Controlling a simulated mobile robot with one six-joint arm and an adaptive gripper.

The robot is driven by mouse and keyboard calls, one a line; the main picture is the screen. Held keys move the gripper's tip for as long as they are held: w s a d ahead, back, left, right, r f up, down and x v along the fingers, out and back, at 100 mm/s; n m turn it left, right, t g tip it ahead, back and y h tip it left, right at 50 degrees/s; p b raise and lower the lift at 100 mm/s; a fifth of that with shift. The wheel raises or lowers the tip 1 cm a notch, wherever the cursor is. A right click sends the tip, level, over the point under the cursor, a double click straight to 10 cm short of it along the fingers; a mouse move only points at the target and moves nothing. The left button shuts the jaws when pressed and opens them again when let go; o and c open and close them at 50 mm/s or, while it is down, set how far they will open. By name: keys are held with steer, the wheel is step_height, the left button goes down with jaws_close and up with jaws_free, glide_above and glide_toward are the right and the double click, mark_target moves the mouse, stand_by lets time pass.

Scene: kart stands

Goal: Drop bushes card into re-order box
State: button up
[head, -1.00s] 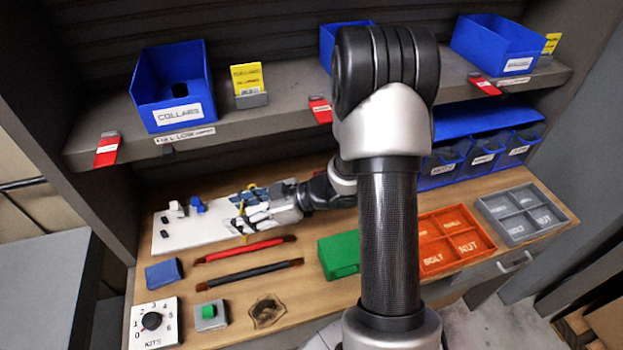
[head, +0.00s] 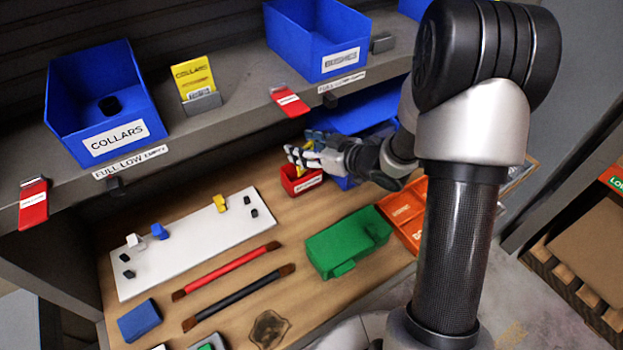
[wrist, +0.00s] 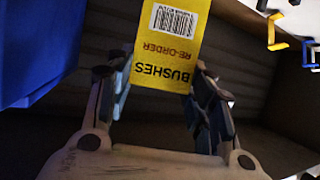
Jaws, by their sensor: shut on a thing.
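The yellow bushes card (wrist: 168,45) fills the top middle of the wrist view, upside down, with a barcode and the words RE-ORDER and BUSHES. My gripper (wrist: 160,85) is shut on it, one finger at each side. In the head view, my gripper (head: 305,155) is at the back of the bench, over or just behind a small red box (head: 301,184). The box's white label is too small to read. A bit of yellow shows at the fingers. The fingers hide part of the box's opening, and I cannot tell the card's height above it.
The shelf with blue bins (head: 318,45) overhangs the back of the bench. A grey card holder (head: 383,43) beside the middle bin looks empty. A green box (head: 347,242) and an orange tray (head: 405,210) stand nearby. A white board (head: 187,240) lies to the left.

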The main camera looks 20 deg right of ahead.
steer(key=w+d+f+m+t+h+b, duration=0.1)
steer(key=w+f+m+h+b, duration=0.2)
steer(key=f+b, duration=0.2)
steer(key=shift+w+f+t+b, duration=0.2)
steer(key=shift+w+t+b, duration=0.1)
steer(key=shift+w+b, duration=0.05)
stand_by(0.3)
steer(key=o, duration=0.9)
steer(key=shift+c, duration=0.2)
steer(key=v, duration=1.2)
steer(key=shift+a, duration=0.2)
